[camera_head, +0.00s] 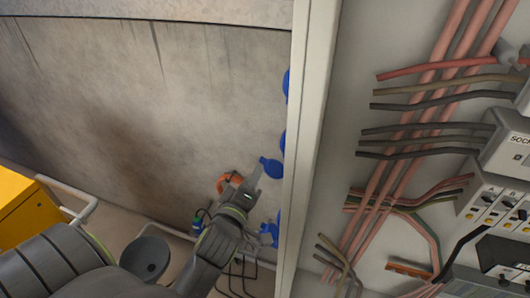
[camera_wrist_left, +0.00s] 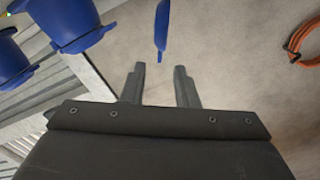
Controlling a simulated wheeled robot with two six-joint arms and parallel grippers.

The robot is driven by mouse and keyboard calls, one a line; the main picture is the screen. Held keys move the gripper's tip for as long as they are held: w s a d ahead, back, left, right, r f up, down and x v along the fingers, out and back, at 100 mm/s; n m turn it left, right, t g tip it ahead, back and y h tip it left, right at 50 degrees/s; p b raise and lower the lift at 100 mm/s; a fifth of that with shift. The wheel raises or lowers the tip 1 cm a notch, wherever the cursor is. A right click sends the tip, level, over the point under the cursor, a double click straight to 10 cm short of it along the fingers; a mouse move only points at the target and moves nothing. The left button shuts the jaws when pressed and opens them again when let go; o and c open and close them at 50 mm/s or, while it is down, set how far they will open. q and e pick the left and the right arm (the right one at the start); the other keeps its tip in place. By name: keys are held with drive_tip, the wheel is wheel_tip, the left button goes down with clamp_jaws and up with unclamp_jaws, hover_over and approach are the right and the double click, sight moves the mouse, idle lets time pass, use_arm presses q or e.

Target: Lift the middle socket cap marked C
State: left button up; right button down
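Blue sockets with caps line the outer side of the cabinet in the head view. One blue cap (camera_head: 271,167) sticks out by the middle socket (camera_head: 283,140); I cannot read a letter C on it. My left gripper (camera_head: 254,178) is just beside this cap. In the left wrist view the gripper (camera_wrist_left: 160,78) is open with nothing between its fingers. A blue cap (camera_wrist_left: 162,28) shows nearly edge-on ahead of the fingertips, apart from them. A large blue socket (camera_wrist_left: 70,22) is left of the fingers. My right gripper is not in view.
Another blue socket (camera_head: 287,84) is higher up and one (camera_head: 270,233) lower down. The cabinet's pale edge (camera_head: 309,130) stands close right of the gripper. An orange coil (camera_wrist_left: 303,42) is at the right in the wrist view. A yellow box (camera_head: 28,212) is far left.

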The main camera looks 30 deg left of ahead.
sight(261, 163)
use_arm(q)
drive_tip(key=p+x, duration=0.2)
drive_tip(key=x, duration=0.7)
clamp_jaws()
